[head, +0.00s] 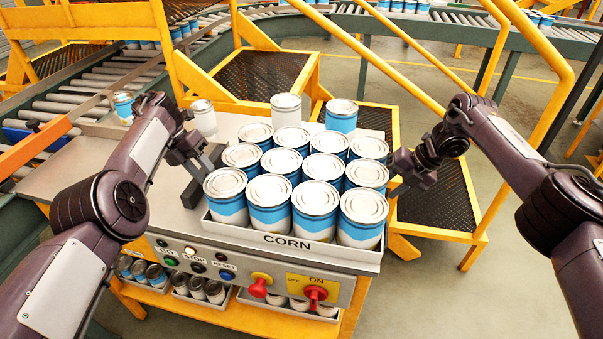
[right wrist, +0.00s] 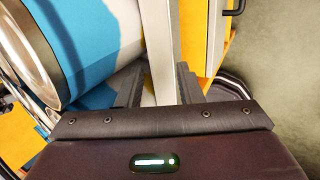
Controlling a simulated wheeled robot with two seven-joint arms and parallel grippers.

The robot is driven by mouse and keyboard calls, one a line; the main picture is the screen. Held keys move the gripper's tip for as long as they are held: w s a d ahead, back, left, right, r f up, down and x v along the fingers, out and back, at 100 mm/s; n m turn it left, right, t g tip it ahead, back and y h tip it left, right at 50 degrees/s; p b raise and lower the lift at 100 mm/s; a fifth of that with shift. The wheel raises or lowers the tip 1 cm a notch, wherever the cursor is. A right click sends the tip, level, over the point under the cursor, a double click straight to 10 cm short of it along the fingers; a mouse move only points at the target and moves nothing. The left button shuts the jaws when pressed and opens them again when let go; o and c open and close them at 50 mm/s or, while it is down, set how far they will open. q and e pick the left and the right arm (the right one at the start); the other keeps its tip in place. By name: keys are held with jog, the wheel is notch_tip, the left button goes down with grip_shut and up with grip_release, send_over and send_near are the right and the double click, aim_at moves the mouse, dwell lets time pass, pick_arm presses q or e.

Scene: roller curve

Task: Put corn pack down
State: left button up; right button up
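The corn pack is a grey tray (head: 290,246) marked CORN, filled with several blue-and-white cans. It is level, at the front of the grey worktop (head: 110,183); I cannot tell whether it touches the worktop. My left gripper (head: 203,168) is at the tray's left side, its fingertips partly hidden by cans. My right gripper (head: 402,184) is at the right side. In the right wrist view, the fingers of the right gripper (right wrist: 160,90) stand close on either side of the upright grey tray wall (right wrist: 162,45), with a can (right wrist: 95,45) at left.
Loose cans (head: 123,107) stand behind the pack on the worktop. A control panel with buttons and a red knob (head: 316,293) runs below the front edge. Yellow steps with railings (head: 440,215) stand at right and behind. A roller conveyor (head: 80,95) curves at left.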

pick_arm(q)
jog(key=v, duration=0.3)
jog(key=shift+a+r, duration=0.3)
jog(key=shift+a, duration=0.05)
pick_arm(e)
jog(key=v, duration=1.2)
jog(key=shift+a+f, duration=0.1)
